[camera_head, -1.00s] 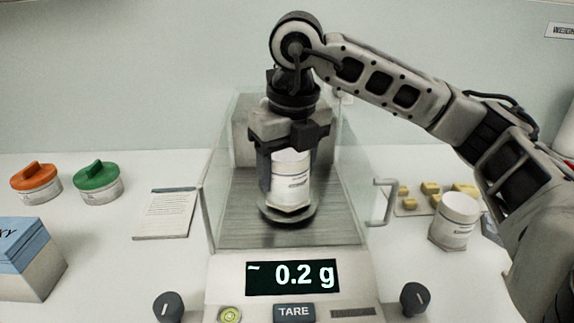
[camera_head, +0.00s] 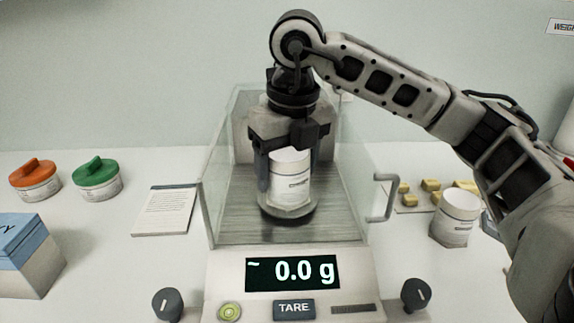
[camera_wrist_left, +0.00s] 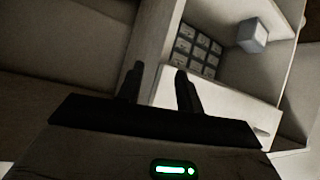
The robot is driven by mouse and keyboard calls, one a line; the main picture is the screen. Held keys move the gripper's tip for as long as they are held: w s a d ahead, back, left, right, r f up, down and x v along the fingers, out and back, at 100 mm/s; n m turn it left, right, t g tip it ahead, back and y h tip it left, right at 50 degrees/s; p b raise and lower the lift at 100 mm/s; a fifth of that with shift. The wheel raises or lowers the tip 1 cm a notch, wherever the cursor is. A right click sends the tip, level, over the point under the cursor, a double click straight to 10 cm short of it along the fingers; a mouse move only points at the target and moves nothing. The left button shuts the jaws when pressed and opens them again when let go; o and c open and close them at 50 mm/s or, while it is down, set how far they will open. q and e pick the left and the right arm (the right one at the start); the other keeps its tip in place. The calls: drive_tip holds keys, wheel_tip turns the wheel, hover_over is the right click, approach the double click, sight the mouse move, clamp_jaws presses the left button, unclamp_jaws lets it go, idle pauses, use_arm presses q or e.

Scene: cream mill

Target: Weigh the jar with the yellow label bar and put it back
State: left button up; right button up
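My right gripper (camera_head: 289,178) points down inside the balance's glass chamber. Its dark fingers are shut on a white jar (camera_head: 290,181), one on each side. The jar is upright at the round weighing pan (camera_head: 290,218); I cannot tell whether its base touches the pan. No yellow bar is visible on its label. The balance display (camera_head: 292,273) reads "~ 0.0 g", above the TARE button (camera_head: 294,310). My left gripper (camera_wrist_left: 158,84) is open and empty in the left wrist view, and is outside the head view.
Another white jar (camera_head: 457,219) stands right of the balance, near small yellow blocks (camera_head: 430,185). Orange-lidded (camera_head: 35,181) and green-lidded (camera_head: 97,180) tubs, a paper sheet (camera_head: 165,211) and a blue-topped box (camera_head: 28,262) are left. Glass walls closely flank my right gripper.

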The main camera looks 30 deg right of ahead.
drive_tip(key=shift+o, duration=1.4)
use_arm(q)
drive_tip(key=r+p, duration=0.1)
drive_tip(key=p, duration=0.1)
drive_tip(key=r+p, duration=0.1)
drive_tip(key=p, duration=0.1)
drive_tip(key=shift+s+a+m, duration=0.2)
drive_tip(key=shift+a+m, duration=0.1)
drive_tip(key=shift+a, duration=0.05)
use_arm(e)
wheel_tip(320, 180, up, 16)
drive_tip(key=s, duration=0.2)
use_arm(q)
drive_tip(key=shift+f, duration=0.15)
